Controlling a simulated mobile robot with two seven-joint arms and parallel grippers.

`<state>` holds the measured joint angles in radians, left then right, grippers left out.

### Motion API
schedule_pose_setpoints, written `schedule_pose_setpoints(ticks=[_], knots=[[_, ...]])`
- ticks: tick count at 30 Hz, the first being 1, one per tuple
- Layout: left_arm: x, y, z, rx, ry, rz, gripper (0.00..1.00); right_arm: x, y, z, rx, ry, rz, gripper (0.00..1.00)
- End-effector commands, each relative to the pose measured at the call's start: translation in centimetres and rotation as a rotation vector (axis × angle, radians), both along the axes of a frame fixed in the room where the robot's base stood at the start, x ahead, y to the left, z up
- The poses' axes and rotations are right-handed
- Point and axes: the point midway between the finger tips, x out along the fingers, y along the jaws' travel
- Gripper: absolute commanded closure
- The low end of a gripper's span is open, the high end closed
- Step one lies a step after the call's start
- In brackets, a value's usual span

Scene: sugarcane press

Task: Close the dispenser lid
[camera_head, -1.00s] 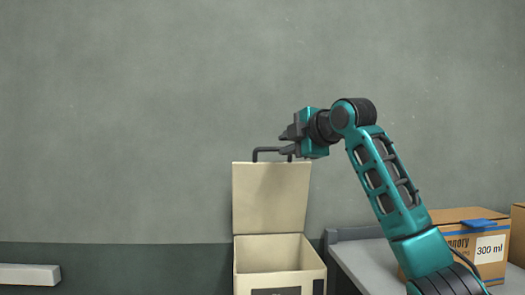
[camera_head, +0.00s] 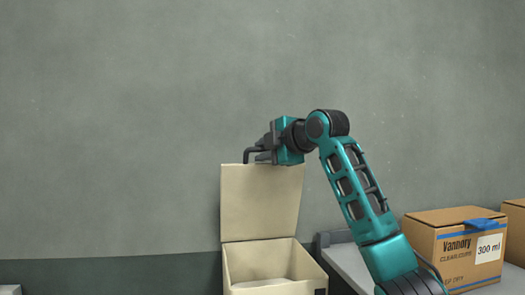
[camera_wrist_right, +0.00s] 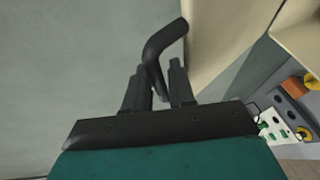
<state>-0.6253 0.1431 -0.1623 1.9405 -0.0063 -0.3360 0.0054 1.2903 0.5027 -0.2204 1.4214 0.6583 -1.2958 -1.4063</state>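The cream dispenser (camera_head: 268,262) stands at the bottom centre of the head view, its box open at the top. Its lid (camera_head: 260,205) stands upright at the back of the box. A dark bent handle (camera_head: 247,155) is at the lid's top edge; it also shows in the right wrist view (camera_wrist_right: 165,40). My right gripper (camera_head: 263,149) is at the lid's top, and its fingers hide part of the handle. In the wrist view the handle passes between the two closely spaced fingers (camera_wrist_right: 158,82), which look closed on it. My left gripper is not in view.
A grey table (camera_head: 345,262) lies right of the dispenser. Cardboard boxes stand on it, one labelled 300 ml (camera_head: 450,240). In the wrist view a panel with coloured parts (camera_wrist_right: 285,120) is at the right. The wall behind is bare.

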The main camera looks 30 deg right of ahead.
Motion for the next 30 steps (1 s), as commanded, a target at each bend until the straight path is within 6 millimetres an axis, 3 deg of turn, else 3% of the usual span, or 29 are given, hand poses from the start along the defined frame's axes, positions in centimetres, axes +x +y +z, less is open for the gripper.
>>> schedule_pose_setpoints(ticks=[3, 10, 30], knots=[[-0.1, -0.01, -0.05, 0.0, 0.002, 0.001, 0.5, 0.0, -0.01, -0.01, 0.0, 0.0, 0.0, 0.78], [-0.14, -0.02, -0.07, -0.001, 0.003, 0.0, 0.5, 0.0, 0.0, -0.02, 0.0, 0.001, 0.0, 1.0], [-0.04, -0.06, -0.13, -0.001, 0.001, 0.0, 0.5, 0.06, -0.35, -0.25, -0.002, -0.006, 0.001, 1.0]])
